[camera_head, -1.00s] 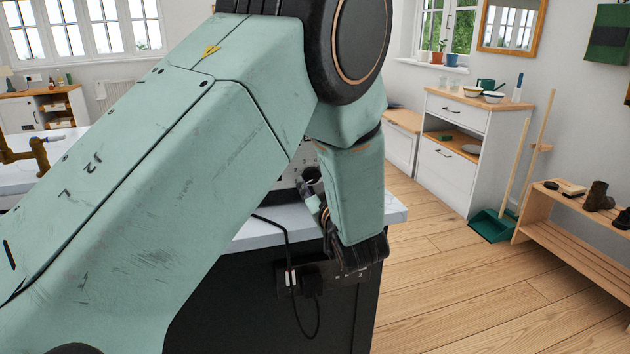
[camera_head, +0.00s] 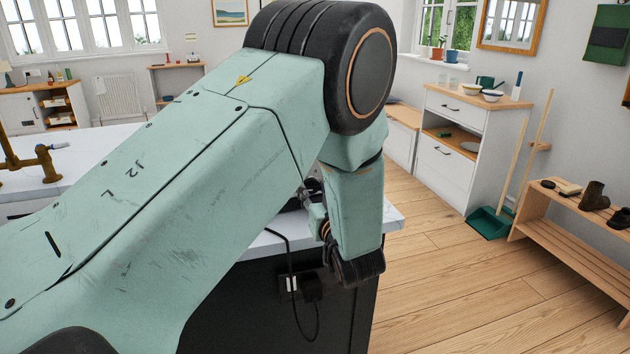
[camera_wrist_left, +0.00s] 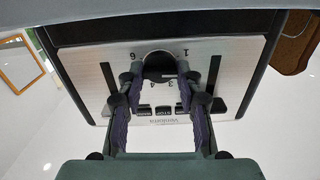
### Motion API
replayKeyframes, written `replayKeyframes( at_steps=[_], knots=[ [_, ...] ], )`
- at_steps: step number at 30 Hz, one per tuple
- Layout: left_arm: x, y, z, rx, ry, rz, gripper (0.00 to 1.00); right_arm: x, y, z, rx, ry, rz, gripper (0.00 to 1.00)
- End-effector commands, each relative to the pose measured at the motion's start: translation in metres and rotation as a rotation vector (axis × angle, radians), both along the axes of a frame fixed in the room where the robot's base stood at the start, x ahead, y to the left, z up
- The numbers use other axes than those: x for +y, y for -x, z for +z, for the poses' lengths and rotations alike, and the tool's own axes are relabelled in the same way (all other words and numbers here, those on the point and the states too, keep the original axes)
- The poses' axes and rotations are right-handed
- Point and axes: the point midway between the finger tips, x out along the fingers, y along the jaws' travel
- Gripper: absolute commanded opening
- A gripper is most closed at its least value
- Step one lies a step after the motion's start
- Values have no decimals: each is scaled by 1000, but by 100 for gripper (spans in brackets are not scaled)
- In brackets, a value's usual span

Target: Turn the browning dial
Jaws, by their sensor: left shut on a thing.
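The toaster's silver front panel (camera_wrist_left: 85,65) fills the upper part of the left wrist view, with its printed marks upside down. The round dark browning dial (camera_wrist_left: 158,62) sits in the middle of the panel, near the printed numbers. My left gripper (camera_wrist_left: 157,78) has a finger on each side of the dial and is shut on it. In the head view my left arm hides the dial and nearly all of the toaster. The left wrist hangs at the counter's right end. My right gripper is in neither view.
The white counter top (camera_head: 262,246) lies beneath my arm. A black cord runs from it to a plug and socket (camera_head: 300,284) on its dark side. Free wooden floor (camera_head: 440,290) lies right, before a shoe rack (camera_head: 570,240) and white cabinet (camera_head: 450,165).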

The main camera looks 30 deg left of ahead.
Motion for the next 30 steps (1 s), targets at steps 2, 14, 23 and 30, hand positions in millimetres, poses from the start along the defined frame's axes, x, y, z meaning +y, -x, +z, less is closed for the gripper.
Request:
replayKeyframes(
  at_steps=[2, 14, 23, 30],
  knots=[
    [0, -1, 6, 52, -51, -1, 4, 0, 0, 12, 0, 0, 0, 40],
    [-2, -3, 6, 337, -298, -2, 4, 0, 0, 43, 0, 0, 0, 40],
    [-3, -4, 5, 549, -482, -4, 4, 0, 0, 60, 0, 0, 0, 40],
    [-4, -5, 4, 693, -607, -4, 4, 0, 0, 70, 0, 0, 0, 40]
  ],
)
